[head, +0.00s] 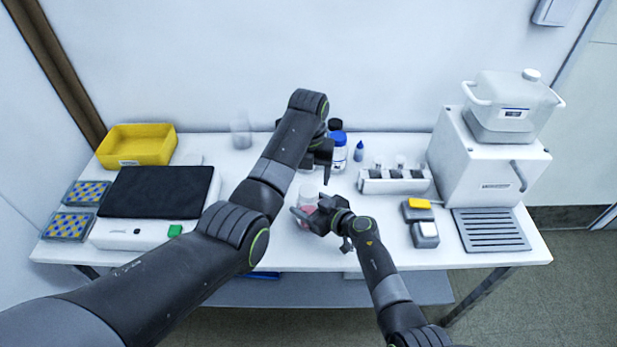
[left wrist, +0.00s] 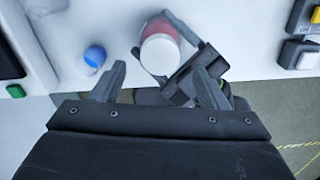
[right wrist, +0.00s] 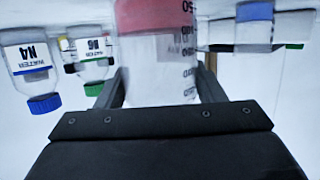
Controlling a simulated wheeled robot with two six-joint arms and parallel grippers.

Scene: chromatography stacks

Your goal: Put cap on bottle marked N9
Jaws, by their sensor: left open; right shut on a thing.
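My right gripper (head: 322,213) is shut on a clear graduated bottle with reddish contents (head: 306,192), at the table's front middle. In the left wrist view the bottle (left wrist: 160,52) shows a pale round top; whether it is bare or covered I cannot tell. The right wrist view shows its red band and scale (right wrist: 158,60), but no N9 marking. My left gripper (head: 318,162) is open and empty, above and behind the bottle. A round blue cap-like thing (left wrist: 95,57) lies left of the bottle in the left wrist view; my left arm probably hides it in the head view.
A blue-capped bottle (head: 338,152) and a small dropper bottle (head: 358,152) stand at the back. The right wrist view shows a bottle marked N4 (right wrist: 32,62). A vial rack (head: 394,182) and white machine (head: 485,160) are right; a yellow bin (head: 137,145) is left.

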